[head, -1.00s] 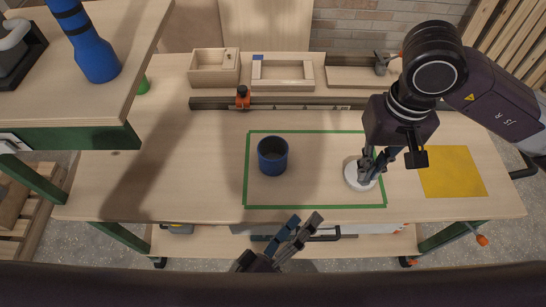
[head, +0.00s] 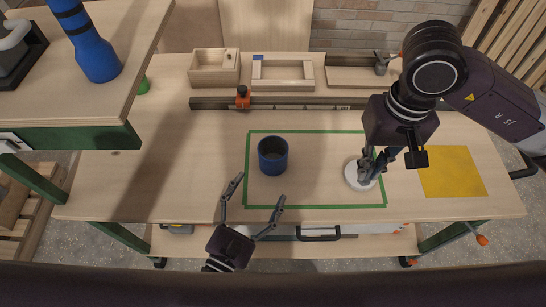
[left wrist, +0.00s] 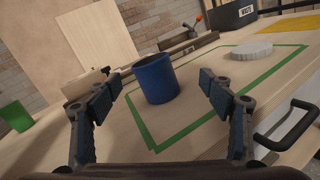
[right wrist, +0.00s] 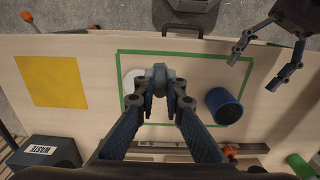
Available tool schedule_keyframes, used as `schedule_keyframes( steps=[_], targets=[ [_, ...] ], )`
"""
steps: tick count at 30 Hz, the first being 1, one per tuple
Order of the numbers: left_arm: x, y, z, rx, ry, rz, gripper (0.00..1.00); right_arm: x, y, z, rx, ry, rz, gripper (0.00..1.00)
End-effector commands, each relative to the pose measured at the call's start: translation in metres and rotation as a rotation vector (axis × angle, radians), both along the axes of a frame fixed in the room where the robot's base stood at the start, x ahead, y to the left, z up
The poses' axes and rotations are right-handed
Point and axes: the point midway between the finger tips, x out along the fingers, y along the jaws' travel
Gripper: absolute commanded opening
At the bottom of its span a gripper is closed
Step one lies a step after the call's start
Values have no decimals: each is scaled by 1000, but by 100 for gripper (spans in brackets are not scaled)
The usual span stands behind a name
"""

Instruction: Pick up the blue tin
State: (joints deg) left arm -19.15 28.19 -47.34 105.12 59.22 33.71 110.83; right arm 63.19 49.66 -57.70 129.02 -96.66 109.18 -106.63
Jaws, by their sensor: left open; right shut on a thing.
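The blue tin (head: 272,158) stands upright and open-topped on the workbench, inside the left part of the green tape outline. My left gripper (head: 261,188) is open and empty, at the near-left side of the tin. In the left wrist view the tin (left wrist: 155,80) shows between and beyond the open fingers (left wrist: 165,86), apart from them. My right gripper (head: 372,168) is over the white disc (head: 353,173) at the outline's right. In the right wrist view its fingers are shut on a small dark grey-blue thing (right wrist: 160,77), partly hidden; I cannot tell what it is.
A yellow sheet (head: 452,171) lies at the right of the bench. Wooden boxes (head: 214,70) and a rail with an orange knob (head: 243,97) line the back. A raised table (head: 60,100) stands at left. A waste box (left wrist: 236,13) stands beyond the disc.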

Motion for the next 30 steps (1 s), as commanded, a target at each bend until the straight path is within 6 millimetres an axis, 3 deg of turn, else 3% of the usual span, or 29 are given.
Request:
schedule_keyframes(
  steps=[6, 11, 21, 30],
  targets=[
    [2, 18, -14, -197, 119, 24, 74, 0, 0, 0, 0, 0, 0, 0],
    [5, 22, -17, -258, 152, 32, 74, 0, 0, 0, 0, 0, 0, 0],
    [55, 2, -18, -270, 156, 34, 74, 0, 0, 0, 0, 0, 0, 0],
    [78, -11, -18, -270, 156, 32, 74, 0, 0, 0, 0, 0, 0, 0]
  ],
)
